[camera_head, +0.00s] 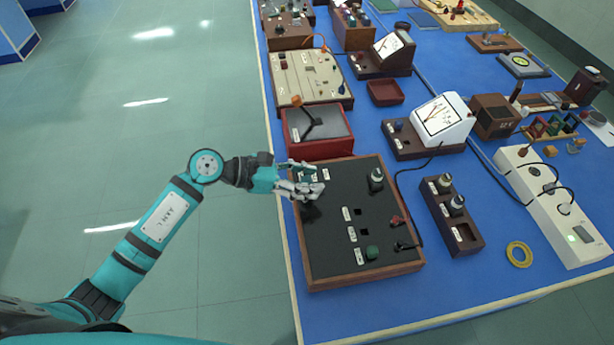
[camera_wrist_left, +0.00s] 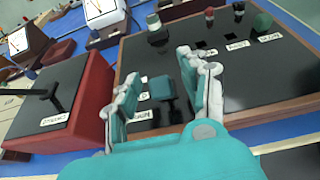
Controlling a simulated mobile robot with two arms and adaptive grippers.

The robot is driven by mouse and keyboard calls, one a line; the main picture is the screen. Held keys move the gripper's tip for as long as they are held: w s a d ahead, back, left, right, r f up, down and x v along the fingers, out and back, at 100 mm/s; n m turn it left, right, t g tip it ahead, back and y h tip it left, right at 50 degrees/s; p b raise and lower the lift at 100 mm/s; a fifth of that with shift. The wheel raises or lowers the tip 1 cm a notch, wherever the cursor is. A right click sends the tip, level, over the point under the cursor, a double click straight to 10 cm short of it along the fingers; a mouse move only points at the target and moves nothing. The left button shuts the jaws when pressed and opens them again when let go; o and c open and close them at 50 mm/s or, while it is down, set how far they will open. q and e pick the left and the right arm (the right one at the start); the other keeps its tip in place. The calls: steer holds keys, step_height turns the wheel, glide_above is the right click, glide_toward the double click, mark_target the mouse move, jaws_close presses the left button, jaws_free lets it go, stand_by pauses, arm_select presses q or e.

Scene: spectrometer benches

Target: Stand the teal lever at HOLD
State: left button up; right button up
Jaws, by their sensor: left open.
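The teal lever shows in the left wrist view as a blocky teal knob (camera_wrist_left: 162,88) between my left gripper's fingers, low over the black panel top. Its stem and exact tilt are hard to make out. It belongs to the black panel (camera_head: 335,240) with a wooden frame, at the near left of the blue bench. My left gripper (camera_head: 308,180) is over the panel's far left corner; it also shows in the left wrist view (camera_wrist_left: 162,75). Its fingers stand apart on either side of the knob, with no clear contact. White labels lie beside it, too small to read. My right gripper is out of view.
A red box (camera_head: 318,148) with a black lever stands just beyond the panel. The panel also bears a silver-topped knob (camera_head: 376,177), a red knob (camera_head: 396,220) and a green knob (camera_head: 373,252). A dark wooden block (camera_head: 465,240) stands to the right. Open floor lies left.

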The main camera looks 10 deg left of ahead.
arm_select(q)
steer(key=shift+c, duration=0.4)
jaws_close()
steer(key=y+p, duration=0.1)
steer(key=p, duration=0.1)
steer(key=d+r+g+y+p, duration=0.1)
steer(key=p, duration=0.1)
steer(key=y+p, duration=0.1)
steer(key=p, duration=0.2)
steer(key=shift+w+d+r, duration=0.25)
steer(key=shift+w+d, duration=0.1)
steer(key=shift+d, duration=0.05)
steer(key=shift+w+d+f+g+y+p, duration=0.1)
steer(key=shift+d+f+g+y+p, duration=0.15)
steer(key=shift+y, duration=0.2)
steer(key=shift+w+d+f+g+y+p, duration=0.1)
steer(key=shift+g+y+p, duration=0.15)
steer(key=shift+g+y, duration=0.15)
steer(key=shift+f+y, duration=0.15)
steer(key=shift+y, duration=0.1)
steer(key=shift+o, duration=0.4)
jaws_free()
